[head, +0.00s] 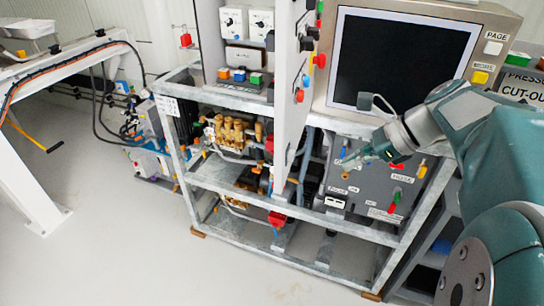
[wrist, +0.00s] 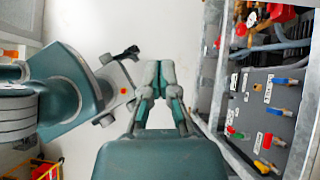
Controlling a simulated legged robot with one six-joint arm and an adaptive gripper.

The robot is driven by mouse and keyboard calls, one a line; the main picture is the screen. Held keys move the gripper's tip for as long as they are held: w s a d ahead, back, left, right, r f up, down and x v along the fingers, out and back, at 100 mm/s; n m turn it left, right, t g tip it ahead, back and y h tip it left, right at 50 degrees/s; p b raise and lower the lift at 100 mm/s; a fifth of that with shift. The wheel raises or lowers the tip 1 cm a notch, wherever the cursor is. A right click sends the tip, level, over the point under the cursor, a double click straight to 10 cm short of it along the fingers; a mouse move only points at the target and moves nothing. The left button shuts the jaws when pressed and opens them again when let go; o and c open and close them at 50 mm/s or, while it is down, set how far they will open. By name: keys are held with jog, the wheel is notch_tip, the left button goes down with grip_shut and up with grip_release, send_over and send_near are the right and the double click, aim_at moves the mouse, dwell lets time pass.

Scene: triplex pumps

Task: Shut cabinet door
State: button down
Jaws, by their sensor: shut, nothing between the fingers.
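The cabinet door (head: 291,100) is a tall, light grey panel that stands open, seen nearly edge-on in the head view. Red and black knobs stick out along its right side. Left of it is the open cabinet (head: 245,55) with white switch units and coloured buttons inside. My gripper (head: 347,160) is right of the door, apart from it in the picture, and in front of the dark grey labelled panel. In the wrist view the fingertips of my gripper (wrist: 159,72) are together with nothing between them. I cannot make out the door in the wrist view.
A large dark screen (head: 402,60) stands right of the door. The metal pump frame (head: 290,250) with brass pump parts (head: 232,133) is below. The grey panel (wrist: 262,115) with coloured valve handles is at right in the wrist view. Pale floor (head: 110,240) is clear at left.

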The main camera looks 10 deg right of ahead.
send_near(286, 179)
jog(key=shift+m, duration=0.4)
jog(key=shift+x, duration=3.5)
jog(key=shift+a, duration=0.1)
